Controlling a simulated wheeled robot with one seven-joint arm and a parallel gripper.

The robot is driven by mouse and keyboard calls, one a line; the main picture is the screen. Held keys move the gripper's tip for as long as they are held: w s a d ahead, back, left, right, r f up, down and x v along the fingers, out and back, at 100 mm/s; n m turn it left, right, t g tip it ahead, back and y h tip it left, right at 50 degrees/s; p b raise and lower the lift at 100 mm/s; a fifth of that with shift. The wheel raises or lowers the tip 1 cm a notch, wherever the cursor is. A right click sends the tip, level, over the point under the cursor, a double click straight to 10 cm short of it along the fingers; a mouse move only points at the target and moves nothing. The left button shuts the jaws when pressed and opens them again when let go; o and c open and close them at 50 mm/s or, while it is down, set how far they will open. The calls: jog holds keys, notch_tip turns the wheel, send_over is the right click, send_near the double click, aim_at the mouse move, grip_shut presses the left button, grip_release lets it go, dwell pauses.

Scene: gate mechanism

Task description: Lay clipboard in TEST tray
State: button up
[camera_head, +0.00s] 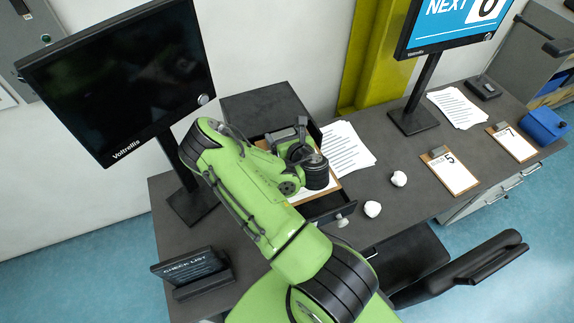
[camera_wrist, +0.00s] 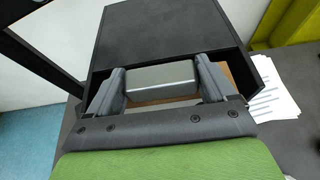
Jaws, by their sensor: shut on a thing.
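My gripper (camera_head: 293,143) is over the open dark drawer (camera_head: 337,212) of a box on the desk. In the wrist view its two fingers (camera_wrist: 161,82) are shut on the sides of a grey metal clip. The clip belongs to a brown clipboard (camera_wrist: 238,88), which also shows as a brown edge with white paper in the head view (camera_head: 322,193). The clipboard lies within the drawer walls; whether it touches the drawer floor I cannot tell. My arm and gripper hide most of it. No TEST label is readable in either view.
Clipboards marked 5 (camera_head: 450,173) and 7 (camera_head: 513,143) lie at the right. Loose paper (camera_head: 347,148) and crumpled balls (camera_head: 373,209) lie near the drawer. A black monitor (camera_head: 125,75), a NEXT 6 screen (camera_head: 460,20) and a check-list stand (camera_head: 190,272) stand around. A chair (camera_head: 450,275) is in front.

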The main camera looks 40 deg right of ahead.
jog(key=f+b, duration=0.1)
jog(key=f, duration=0.2)
jog(key=f+b, duration=0.1)
jog(key=f, duration=0.2)
jog(key=f+b, duration=0.1)
jog(key=f, duration=0.2)
jog(key=shift+s+a+f, duration=0.1)
jog(key=shift+s+f, duration=0.2)
jog(key=shift+f+b, duration=0.25)
jog(key=shift+b, duration=0.2)
jog(key=o, duration=0.9)
jog(key=shift+r, duration=0.1)
jog(key=shift+o, duration=0.4)
jog(key=shift+r+p, duration=0.3)
jog(key=shift+p, duration=0.15)
jog(key=p+v, duration=0.1)
jog(key=v, duration=0.5)
jog(key=shift+s+a+r+p, duration=0.1)
jog(key=shift+s+r+p, duration=0.15)
jog(key=shift+p, duration=0.15)
jog(key=shift+s+a+r+p, duration=0.1)
jog(key=shift+s+p, duration=0.25)
jog(key=shift+p, duration=0.55)
